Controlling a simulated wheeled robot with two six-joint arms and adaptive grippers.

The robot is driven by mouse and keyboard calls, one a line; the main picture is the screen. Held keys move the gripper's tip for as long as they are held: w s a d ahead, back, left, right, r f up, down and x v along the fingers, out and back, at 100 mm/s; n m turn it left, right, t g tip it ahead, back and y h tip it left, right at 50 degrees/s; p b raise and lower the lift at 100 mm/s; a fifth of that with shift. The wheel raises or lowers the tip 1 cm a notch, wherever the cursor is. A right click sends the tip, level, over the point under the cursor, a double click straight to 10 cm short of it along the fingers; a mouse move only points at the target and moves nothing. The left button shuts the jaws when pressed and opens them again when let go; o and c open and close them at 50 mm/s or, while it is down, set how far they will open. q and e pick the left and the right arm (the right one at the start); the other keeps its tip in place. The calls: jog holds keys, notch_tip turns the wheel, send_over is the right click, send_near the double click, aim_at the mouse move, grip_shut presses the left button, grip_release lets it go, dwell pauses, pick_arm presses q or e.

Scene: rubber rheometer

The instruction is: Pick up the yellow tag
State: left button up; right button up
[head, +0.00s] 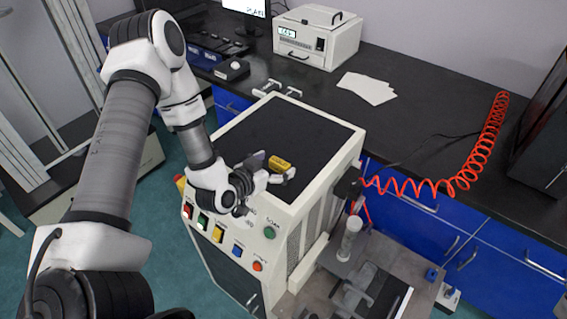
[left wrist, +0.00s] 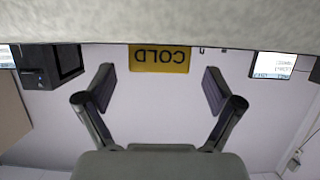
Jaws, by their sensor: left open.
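The yellow tag (head: 280,163) sits at the front part of the machine's black top in the head view. In the left wrist view the yellow tag (left wrist: 160,58) shows upside down with the word COLD, near the top centre. My left gripper (head: 272,171) is open and empty, low over the front edge of the machine top, with its fingertips close to the tag. In the left wrist view the left gripper's fingers (left wrist: 158,92) stand apart, one to each side of the tag's line. Contact with the tag cannot be seen. My right gripper is out of view.
The machine's black top (head: 290,130) is otherwise mostly clear. Its front panel carries several buttons, including a green one (head: 269,232). A white instrument (head: 317,38) and paper sheets (head: 366,88) are on the bench behind. A red coiled hose (head: 465,178) hangs at right.

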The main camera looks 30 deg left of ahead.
pick_arm(q)
jog(key=shift+d+x, duration=0.25)
jog(key=shift+x, duration=0.95)
jog(key=shift+a, duration=0.25)
jog(key=shift+s+a, duration=0.1)
jog(key=shift+s, duration=0.05)
jog(key=c, duration=1)
jog(key=shift+d, duration=0.2)
jog(key=shift+c, duration=0.2)
jog(key=shift+a+r, duration=0.1)
